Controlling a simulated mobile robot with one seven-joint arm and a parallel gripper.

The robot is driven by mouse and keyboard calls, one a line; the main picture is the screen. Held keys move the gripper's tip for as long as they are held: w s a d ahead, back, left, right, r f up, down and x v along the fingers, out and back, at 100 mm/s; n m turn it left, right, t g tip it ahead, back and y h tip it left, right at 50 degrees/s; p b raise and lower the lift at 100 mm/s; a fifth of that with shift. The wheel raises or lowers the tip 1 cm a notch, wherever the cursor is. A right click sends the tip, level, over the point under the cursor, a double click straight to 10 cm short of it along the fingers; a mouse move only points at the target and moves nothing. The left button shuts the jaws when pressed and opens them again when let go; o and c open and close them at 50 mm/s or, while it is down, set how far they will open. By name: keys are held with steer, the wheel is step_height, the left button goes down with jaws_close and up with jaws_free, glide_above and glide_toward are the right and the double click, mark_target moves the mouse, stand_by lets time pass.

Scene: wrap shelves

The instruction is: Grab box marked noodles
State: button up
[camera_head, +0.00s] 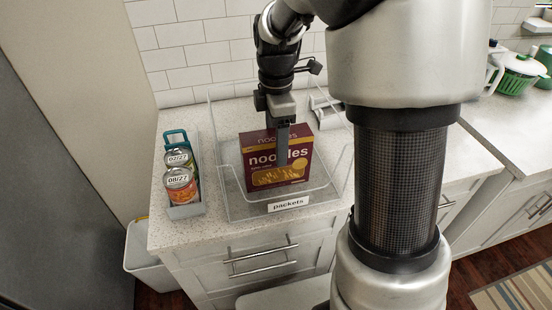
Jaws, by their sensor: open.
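The noodles box (259,176) is dark red with a yellow noodle picture and the word "noodles". It stands upright in a clear bin (237,207) labelled "packets" on the counter. My gripper (283,160) points down from above, and a finger shows in front of the box face, overlapping the lettering. The jaws are open. The other finger is hidden from this view, and I cannot tell whether either touches the box.
The clear bin walls surround the box. A tiled wall (190,55) is behind. A green basket (520,66) sits far right. Free counter (455,140) lies to the right.

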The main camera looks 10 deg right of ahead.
step_height(320, 180, down, 2)
steer(key=shift+f, duration=0.1)
steer(key=c, duration=1.4)
